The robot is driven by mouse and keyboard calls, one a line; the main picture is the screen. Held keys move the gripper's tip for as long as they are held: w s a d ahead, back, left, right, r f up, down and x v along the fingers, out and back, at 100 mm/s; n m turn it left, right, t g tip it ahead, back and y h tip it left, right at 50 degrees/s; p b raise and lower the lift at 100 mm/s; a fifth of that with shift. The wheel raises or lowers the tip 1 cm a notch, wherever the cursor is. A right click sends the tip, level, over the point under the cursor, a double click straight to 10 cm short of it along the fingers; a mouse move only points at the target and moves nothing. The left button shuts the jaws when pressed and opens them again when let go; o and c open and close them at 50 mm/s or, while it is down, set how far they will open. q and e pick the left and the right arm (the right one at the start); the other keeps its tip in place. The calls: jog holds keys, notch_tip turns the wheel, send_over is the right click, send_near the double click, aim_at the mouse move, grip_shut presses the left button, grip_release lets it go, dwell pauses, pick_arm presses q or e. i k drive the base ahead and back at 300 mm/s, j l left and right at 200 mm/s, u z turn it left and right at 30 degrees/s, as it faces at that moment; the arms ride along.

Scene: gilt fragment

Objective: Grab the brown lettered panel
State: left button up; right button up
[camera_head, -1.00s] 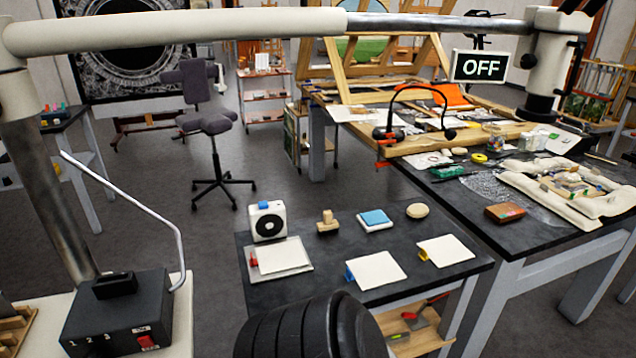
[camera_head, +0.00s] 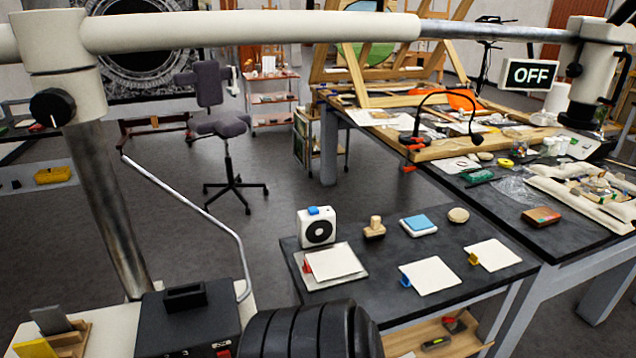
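A small brown block (camera_head: 541,216) with a reddish and greenish top lies flat on the dark worktable (camera_head: 490,213) at the right. It is the only small brown slab I can make out, and I cannot read any lettering on it. It lies to the left of a pale padded cushion ring (camera_head: 565,206) that holds fragments. Neither of my grippers is in view.
A lower dark table (camera_head: 385,262) bears a white fan box (camera_head: 318,230), a wooden stamp (camera_head: 375,228) and white cards (camera_head: 430,275). A pale jointed pipe (camera_head: 250,30) crosses the top. An office chair (camera_head: 222,125) stands behind; grey floor (camera_head: 200,235) is clear around it.

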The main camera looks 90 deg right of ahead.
aim_at(539, 217)
jog(key=z, duration=1.95)
